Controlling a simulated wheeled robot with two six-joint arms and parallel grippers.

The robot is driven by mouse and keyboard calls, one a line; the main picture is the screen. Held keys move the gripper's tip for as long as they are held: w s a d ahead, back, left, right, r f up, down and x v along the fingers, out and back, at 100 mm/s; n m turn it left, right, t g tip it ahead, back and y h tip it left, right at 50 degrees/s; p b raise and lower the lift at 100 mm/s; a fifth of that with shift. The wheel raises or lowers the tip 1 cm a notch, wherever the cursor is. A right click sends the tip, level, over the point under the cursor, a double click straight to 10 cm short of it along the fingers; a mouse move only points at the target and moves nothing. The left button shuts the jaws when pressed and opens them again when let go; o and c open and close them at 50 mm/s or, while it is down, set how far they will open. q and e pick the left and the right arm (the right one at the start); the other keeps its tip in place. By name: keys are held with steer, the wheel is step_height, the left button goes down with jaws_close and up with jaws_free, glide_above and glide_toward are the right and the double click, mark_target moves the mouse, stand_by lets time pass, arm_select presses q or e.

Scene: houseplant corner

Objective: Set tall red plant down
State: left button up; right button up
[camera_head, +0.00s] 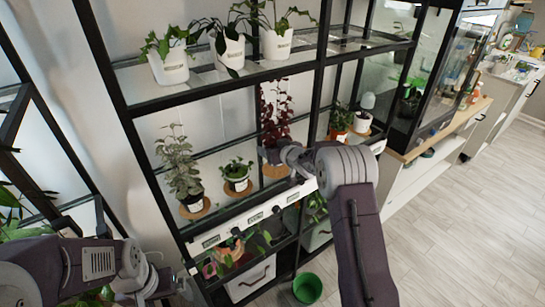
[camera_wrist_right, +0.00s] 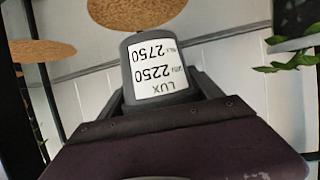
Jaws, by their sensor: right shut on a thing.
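The tall red plant (camera_head: 275,112) has dark red leaves and stands upright over the middle shelf in the head view. My right gripper (camera_head: 276,155) is shut on its grey pot. In the right wrist view the grey pot (camera_wrist_right: 160,68) sits between the jaws, with an upside-down white lux label reading 2250 and 2750. A round cork mat (camera_wrist_right: 135,12) lies just beyond the pot's base; I cannot tell if they touch. This mat (camera_head: 275,172) also shows in the head view. The red foliage is hidden in the wrist view. My left gripper (camera_head: 150,285) is low at the left, its jaws unclear.
A variegated plant (camera_head: 180,172) and a small green plant (camera_head: 237,175) stand on mats left of the red plant. An orange-potted plant (camera_head: 340,122) and a white-potted cactus (camera_head: 364,113) stand right. Black shelf posts flank the space. A green bucket (camera_head: 307,288) is on the floor.

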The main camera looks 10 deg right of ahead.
step_height(320, 180, down, 3)
steer(key=shift+s+f+b, duration=0.1)
steer(key=shift+b, duration=0.2)
steer(key=shift+w, duration=0.2)
steer(key=shift+s+f, duration=0.15)
steer(key=shift+f, duration=0.05)
steer(key=o, duration=1.5)
